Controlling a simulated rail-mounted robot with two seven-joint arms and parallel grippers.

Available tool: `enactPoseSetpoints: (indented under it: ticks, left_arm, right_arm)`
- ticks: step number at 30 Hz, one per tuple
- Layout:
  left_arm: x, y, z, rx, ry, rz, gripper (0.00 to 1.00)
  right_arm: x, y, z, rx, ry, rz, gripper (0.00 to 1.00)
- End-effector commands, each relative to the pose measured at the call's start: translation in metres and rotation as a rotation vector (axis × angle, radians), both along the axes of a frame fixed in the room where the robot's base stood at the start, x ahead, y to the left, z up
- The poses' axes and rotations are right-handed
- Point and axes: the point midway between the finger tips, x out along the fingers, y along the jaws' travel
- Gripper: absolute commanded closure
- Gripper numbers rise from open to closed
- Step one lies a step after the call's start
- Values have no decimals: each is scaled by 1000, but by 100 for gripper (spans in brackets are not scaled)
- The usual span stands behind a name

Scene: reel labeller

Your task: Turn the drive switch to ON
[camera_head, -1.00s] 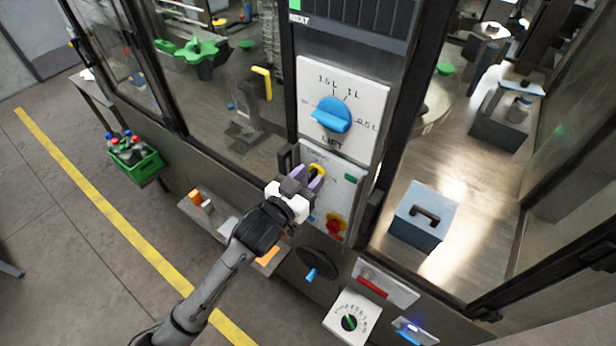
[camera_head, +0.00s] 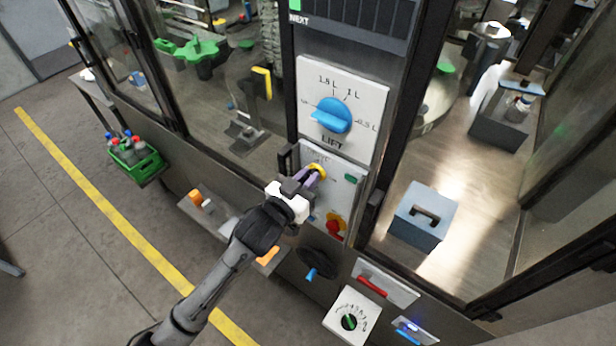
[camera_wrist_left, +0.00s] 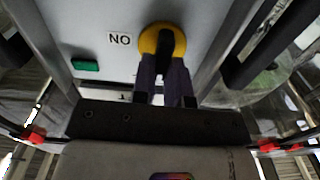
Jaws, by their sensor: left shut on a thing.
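The drive switch (camera_head: 317,170) is a round yellow-ringed knob with a black grip, on the light panel (camera_head: 346,197) below the lift dial. It also shows in the left wrist view (camera_wrist_left: 163,40), with a label (camera_wrist_left: 119,39) beside it that reads ON upside down. My left gripper (camera_head: 308,181) is at the switch. In the left wrist view its two purple fingers (camera_wrist_left: 165,75) are shut on the black grip, which they partly hide. My right gripper is not in view.
The blue lift dial (camera_head: 331,115) is just above. A green button (camera_head: 350,179) and a red knob on yellow (camera_head: 335,226) share the switch's panel. A black handwheel (camera_head: 317,263) sits below. A green bottle crate (camera_head: 137,163) stands at the left; the floor there is clear.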

Motion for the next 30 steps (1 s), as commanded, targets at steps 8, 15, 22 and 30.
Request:
enactPoseSetpoints:
  ticks: [8,15,22,30]
  left_arm:
    - [-1,-2,2,147,-104,-1,100]
    - [-2,-4,1,332,-235,0,100]
    - [-4,-5,0,511,-364,0,100]
    - [-5,-7,-3,719,-513,-1,100]
  right_arm:
    - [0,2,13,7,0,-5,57]
    - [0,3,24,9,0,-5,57]
    - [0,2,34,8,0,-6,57]
    - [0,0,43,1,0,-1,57]
